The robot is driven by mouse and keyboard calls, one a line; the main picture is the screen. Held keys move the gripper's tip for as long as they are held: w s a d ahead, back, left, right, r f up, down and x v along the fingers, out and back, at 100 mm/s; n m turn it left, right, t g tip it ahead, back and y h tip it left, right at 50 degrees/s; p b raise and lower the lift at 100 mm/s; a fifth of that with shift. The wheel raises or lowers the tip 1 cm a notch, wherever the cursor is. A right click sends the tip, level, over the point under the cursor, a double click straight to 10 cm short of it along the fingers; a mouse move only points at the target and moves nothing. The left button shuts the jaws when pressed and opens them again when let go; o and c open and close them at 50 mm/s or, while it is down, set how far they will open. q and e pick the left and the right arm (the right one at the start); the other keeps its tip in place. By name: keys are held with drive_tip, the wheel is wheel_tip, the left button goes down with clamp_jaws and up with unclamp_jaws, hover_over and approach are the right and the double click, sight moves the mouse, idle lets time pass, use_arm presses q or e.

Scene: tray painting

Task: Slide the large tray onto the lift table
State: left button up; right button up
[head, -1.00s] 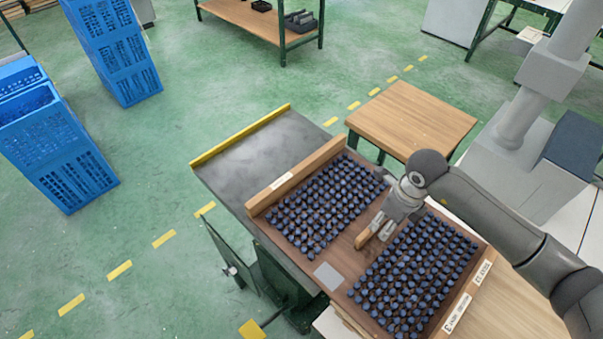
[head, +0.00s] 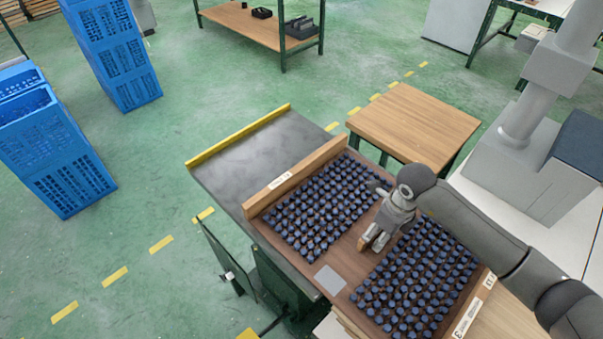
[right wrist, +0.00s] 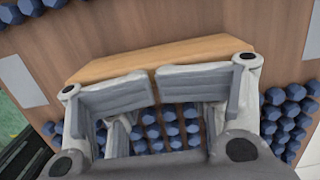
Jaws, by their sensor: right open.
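The large brown wooden tray (head: 343,262) carries two blocks of dark blue pieces with a bare strip between them. Its far end, with a raised wooden edge (head: 297,178), rests over the grey lift table (head: 245,160). Its near end lies over a wooden worktop (head: 497,318). My right gripper (head: 371,240) is low over the bare strip, open, beside a short light wooden bar (head: 363,243). In the right wrist view the bar (right wrist: 160,55) lies just beyond the parted fingers (right wrist: 155,88); contact is unclear. My left gripper is not in view.
A yellow strip (head: 238,135) edges the lift table's far side. A small wooden table (head: 414,122) stands close behind the tray. Blue crates (head: 112,55) stand at the left. Green floor is clear between the crates and the lift table.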

sight(302, 168)
drive_tip(key=shift+w+a+b, duration=0.3)
drive_tip(key=shift+w+a, duration=0.2)
drive_tip(key=shift+a, duration=0.15)
drive_tip(key=shift+w+a+r+b, duration=0.15)
drive_tip(key=shift+w+a+b, duration=0.35)
drive_tip(key=shift+w+a, duration=0.3)
drive_tip(key=shift+w+a+r+b, duration=0.1)
drive_tip(key=shift+w+a+b, duration=0.95)
drive_tip(key=shift+w, duration=0.3)
drive_tip(key=shift+w+a+b, duration=0.85)
drive_tip(key=shift+w+a, duration=0.3)
drive_tip(key=shift+w, duration=0.15)
drive_tip(key=shift+w+a+b, duration=1.3)
drive_tip(key=shift+w+b, duration=0.15)
drive_tip(key=shift+w+a+b, duration=1.3)
drive_tip(key=shift+w+b, duration=0.1)
drive_tip(key=shift+w, duration=0.05)
drive_tip(key=w+a+b, duration=0.3)
drive_tip(key=b, duration=0.1)
drive_tip(key=w+a+b, duration=0.3)
drive_tip(key=w, duration=0.1)
drive_tip(key=shift+b, duration=0.35)
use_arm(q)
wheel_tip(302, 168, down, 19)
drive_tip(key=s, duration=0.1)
use_arm(e)
drive_tip(key=shift+a+r, duration=0.1)
